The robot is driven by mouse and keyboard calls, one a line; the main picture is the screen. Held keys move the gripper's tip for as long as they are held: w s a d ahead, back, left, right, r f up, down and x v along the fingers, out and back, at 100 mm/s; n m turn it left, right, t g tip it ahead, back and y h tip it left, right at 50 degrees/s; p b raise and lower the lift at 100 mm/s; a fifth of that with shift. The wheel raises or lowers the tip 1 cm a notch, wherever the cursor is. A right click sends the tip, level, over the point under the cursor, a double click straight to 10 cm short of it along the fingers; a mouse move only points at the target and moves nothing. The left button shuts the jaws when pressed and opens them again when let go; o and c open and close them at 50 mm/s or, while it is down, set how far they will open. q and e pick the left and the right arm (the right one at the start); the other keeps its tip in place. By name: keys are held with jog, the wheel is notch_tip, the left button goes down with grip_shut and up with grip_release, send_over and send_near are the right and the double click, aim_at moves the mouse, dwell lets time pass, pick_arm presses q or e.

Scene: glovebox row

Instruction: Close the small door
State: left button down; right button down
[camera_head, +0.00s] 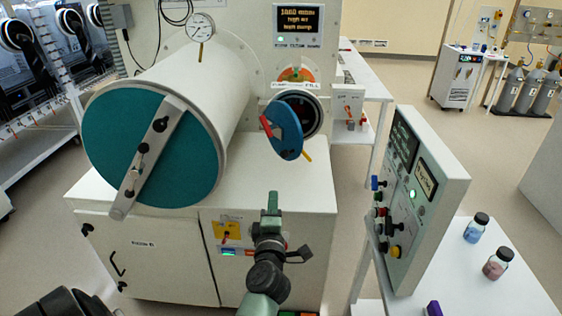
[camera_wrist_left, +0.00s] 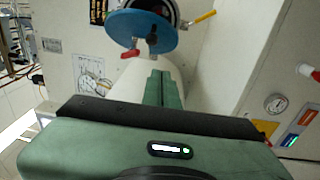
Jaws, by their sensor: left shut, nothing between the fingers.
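The small door (camera_head: 287,130) is a blue round disc with a red handle, on the small round port of the glovebox wall. It stands open, swung out at an angle, and the dark port opening (camera_head: 308,112) shows behind it. A yellow lever sticks out near its lower edge. My left gripper (camera_head: 272,202) is shut and empty, below and in front of the door, apart from it. In the left wrist view the door (camera_wrist_left: 140,30) is at the top, beyond the shut green fingers (camera_wrist_left: 160,88). My right gripper is not in view.
A large white cylinder with a teal round door (camera_head: 190,165) stands left of the small door. A control panel (camera_head: 435,175) stands to the right, near a white table with two jars (camera_head: 476,227). A white cabinet (camera_head: 150,255) is below. A gauge (camera_head: 200,27) is above the cylinder.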

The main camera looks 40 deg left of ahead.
pick_arm(q)
jog(key=r, duration=0.2)
jog(key=n+p, duration=0.1)
send_near(282, 156)
jog(key=w+a, duration=0.1)
jog(key=a, duration=0.3)
jog(key=w, duration=0.4)
jog(key=shift+d+b, duration=0.2)
jog(key=shift+b, duration=0.2)
